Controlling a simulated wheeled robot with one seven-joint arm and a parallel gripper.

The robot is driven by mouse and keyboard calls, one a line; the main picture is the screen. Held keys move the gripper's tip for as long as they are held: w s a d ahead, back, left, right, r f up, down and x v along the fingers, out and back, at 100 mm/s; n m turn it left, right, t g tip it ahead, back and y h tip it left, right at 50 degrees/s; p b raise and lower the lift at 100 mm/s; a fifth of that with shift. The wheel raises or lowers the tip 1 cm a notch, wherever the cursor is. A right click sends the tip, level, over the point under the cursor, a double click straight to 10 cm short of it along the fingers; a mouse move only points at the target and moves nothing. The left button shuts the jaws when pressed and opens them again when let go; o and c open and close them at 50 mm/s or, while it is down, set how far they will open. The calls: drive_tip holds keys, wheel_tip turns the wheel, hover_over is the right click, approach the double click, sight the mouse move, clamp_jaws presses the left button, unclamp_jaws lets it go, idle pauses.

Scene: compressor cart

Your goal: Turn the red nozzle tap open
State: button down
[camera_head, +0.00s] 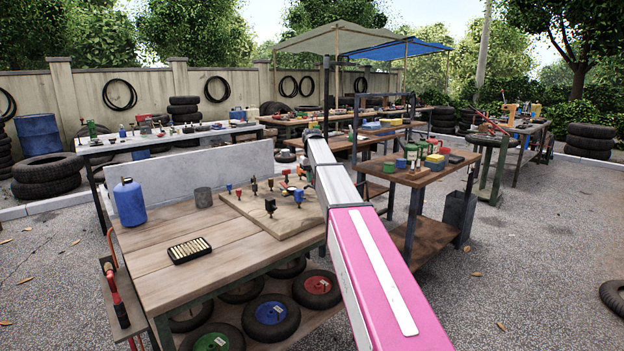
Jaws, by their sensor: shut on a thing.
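Small taps and fittings with red, blue and black parts stand on a wooden board (262,222) on the near workbench. I cannot tell which of these is the red nozzle tap. My pink and white arm reaches from the lower right over the bench's right end and covers part of the board's right side. My gripper is hidden behind the arm, so its jaws and what they touch do not show.
A blue bottle (129,203), a grey cup (203,197) and a black tray of brass pieces (189,250) stand on the bench (150,264). A grey panel (190,170) rises behind it. Wheels (271,317) lie on the shelf below. A second table (420,178) stands to the right.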

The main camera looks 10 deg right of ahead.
drive_tip(key=shift+n, duration=1.9)
drive_tip(key=c, duration=1.1)
unclamp_jaws()
wheel_tip(320, 180, up, 11)
drive_tip(key=shift+f, duration=0.1)
